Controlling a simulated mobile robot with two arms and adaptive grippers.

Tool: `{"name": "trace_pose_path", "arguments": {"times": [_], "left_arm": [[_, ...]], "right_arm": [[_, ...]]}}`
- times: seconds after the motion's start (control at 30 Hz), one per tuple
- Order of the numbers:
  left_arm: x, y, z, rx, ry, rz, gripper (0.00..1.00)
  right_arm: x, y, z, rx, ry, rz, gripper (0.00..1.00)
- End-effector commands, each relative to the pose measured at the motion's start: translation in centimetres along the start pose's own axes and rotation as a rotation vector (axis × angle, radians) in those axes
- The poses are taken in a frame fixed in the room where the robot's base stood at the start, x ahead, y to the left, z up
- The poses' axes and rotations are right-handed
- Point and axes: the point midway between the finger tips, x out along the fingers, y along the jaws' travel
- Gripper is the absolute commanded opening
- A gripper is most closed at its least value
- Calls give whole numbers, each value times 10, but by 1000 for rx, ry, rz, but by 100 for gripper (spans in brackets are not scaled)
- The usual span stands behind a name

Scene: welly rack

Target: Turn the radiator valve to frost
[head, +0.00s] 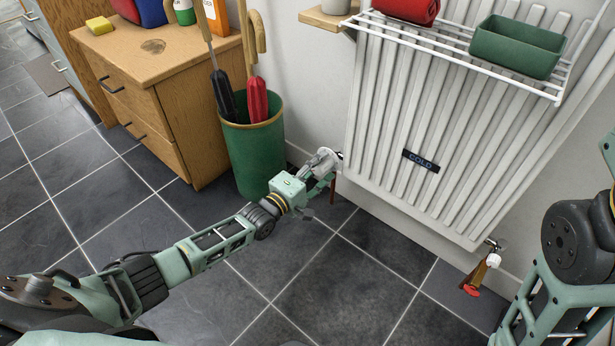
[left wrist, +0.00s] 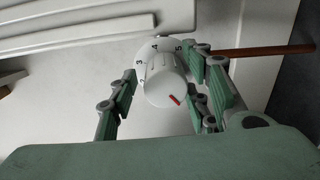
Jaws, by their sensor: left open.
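The white radiator (head: 385,110) hangs on the wall and carries a dark label (head: 421,161) reading "COLD". The valve knob (left wrist: 168,82) is white, with a ring of numbers behind it and a red mark on its lower right. My left gripper (head: 325,163) is at the radiator's lower left corner and mostly hides the valve in the head view. In the left wrist view the left gripper (left wrist: 163,98) is open, its fingers on either side of the knob, with a gap visible at the left. My right arm shows at the right edge; its gripper is out of view.
A green bin (head: 255,150) with umbrellas stands close beside my left forearm. A wooden cabinet (head: 180,120) is at the left. A wire shelf (head: 460,58) above the radiator holds a green tray (head: 515,48). Another pipe fitting (head: 485,268) is at the radiator's lower right. Tiled floor is clear in front.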

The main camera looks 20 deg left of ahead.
Motion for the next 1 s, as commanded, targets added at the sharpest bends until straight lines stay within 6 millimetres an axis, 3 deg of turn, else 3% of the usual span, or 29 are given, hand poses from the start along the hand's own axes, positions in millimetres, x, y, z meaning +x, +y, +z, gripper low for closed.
{"name": "trace_pose_path", "arguments": {"times": [0.3, 0.5, 0.7, 1.0], "left_arm": [[-66, -2, 1, 0, -2, -4, 44], [-98, -1, 1, -1, -1, -2, 44], [-111, -1, 2, 0, -2, -1, 44], [-111, 0, 1, -1, -2, 0, 44]], "right_arm": [[0, 0, 0, 0, 2, 0, 76], [0, 0, 0, 0, 2, -1, 76], [0, 0, 0, 0, 2, -1, 76], [0, 0, 0, 0, 3, -1, 76]]}}
